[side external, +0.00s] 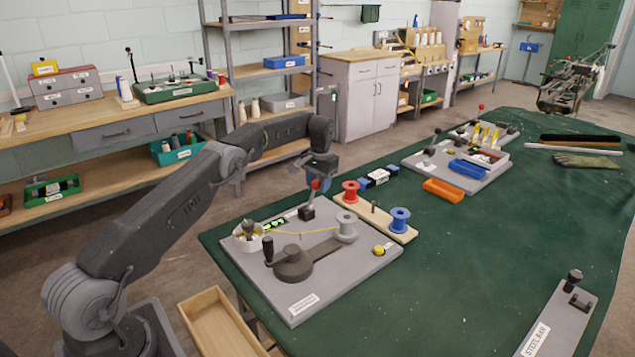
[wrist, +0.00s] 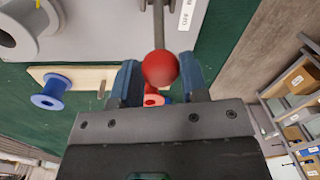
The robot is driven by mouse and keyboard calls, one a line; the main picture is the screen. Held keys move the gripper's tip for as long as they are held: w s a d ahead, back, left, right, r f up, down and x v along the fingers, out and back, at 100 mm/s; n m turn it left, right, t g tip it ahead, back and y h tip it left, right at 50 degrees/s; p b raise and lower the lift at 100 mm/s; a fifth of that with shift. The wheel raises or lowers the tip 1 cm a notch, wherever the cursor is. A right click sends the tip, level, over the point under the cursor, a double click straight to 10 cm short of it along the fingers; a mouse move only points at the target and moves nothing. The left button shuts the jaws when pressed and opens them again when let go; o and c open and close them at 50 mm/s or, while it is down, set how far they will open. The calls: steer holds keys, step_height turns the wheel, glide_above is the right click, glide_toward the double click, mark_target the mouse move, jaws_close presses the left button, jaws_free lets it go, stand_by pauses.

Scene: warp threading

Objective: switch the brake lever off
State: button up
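The brake lever's red ball knob (wrist: 160,68) sits between the tips of my gripper (wrist: 159,75) in the wrist view. The two blue fingers stand apart, one at each side of the knob, and it fills most of the gap; I cannot tell whether they press on it. The lever's grey stem (wrist: 159,22) runs away from the knob. In the side view my gripper (side external: 322,181) is at the top of the lever, with the red knob (side external: 316,185) showing. The lever's dark base (side external: 306,213) stands on the far side of the grey board (side external: 345,284).
A wooden strip with red (side external: 350,192) and blue (side external: 400,220) spools stands close to the right of the lever.

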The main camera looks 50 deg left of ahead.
steer(key=o, duration=0.4)
steer(key=shift+d, duration=0.1)
step_height(320, 180, up, 4)
steer(key=shift+r, duration=0.1)
steer(key=s+a+r, duration=0.2)
steer(key=s, duration=0.1)
steer(key=s+a+r, duration=0.2)
steer(key=s+a, duration=0.1)
steer(key=s+a+r, duration=0.2)
steer(key=s, duration=0.1)
steer(key=shift+a+r, duration=0.25)
steer(key=shift+r, duration=0.1)
